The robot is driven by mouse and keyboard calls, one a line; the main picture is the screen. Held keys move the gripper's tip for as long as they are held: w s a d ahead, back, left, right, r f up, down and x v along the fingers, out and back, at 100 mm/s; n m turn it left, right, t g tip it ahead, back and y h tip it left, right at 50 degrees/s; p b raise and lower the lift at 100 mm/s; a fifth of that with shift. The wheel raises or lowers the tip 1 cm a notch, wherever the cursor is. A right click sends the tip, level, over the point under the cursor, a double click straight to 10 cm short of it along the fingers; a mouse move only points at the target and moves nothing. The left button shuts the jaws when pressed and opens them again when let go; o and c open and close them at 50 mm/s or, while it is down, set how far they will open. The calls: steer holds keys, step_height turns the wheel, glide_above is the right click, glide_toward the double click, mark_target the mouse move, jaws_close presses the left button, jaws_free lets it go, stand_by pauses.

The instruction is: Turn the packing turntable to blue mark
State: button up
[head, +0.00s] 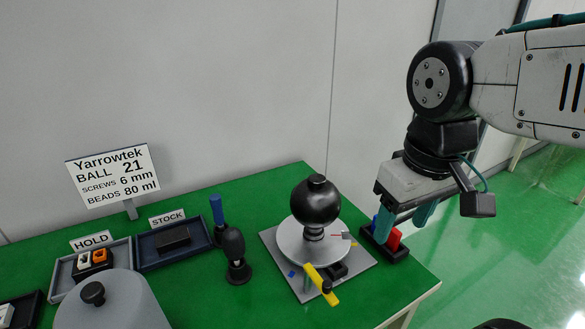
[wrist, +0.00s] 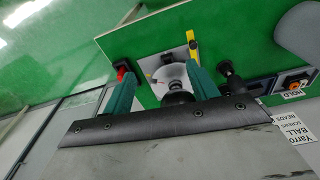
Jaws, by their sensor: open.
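The packing turntable is a round grey disc (head: 290,243) on a square grey plate (head: 362,283). A black ball-shaped part (head: 316,203) stands upright on it. A yellow bar (head: 322,285) sticks out at the disc's front edge. A small blue mark (head: 291,274) lies on the plate at front left, and a thin red mark shows at the disc's right. My gripper (head: 402,228) is open and empty, up and to the right of the turntable, fingers down. In the wrist view the disc (wrist: 158,77) and yellow bar (wrist: 191,38) show beyond my gripper (wrist: 160,72).
A black holder with red and blue pieces (head: 393,240) stands right of the turntable, close below my fingers. A black blower bulb (head: 233,244) and a blue-handled tool (head: 217,212) stand left. HOLD (head: 62,283) and STOCK (head: 150,262) trays lie further left. Green table is clear at front right.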

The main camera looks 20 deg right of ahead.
steer(key=w+a+r+n, duration=0.1)
steer(key=w+r+n, duration=0.2)
steer(key=w+n, duration=0.55)
steer(key=n+g, duration=0.1)
steer(key=n, duration=0.5)
glide_above(317, 178)
step_height(317, 178, down, 2)
steer(key=shift+a+m, duration=0.1)
steer(key=shift+m, duration=0.15)
step_height(317, 178, down, 8)
steer(key=shift+r, duration=0.15)
jaws_close()
steer(key=shift+w, duration=0.1)
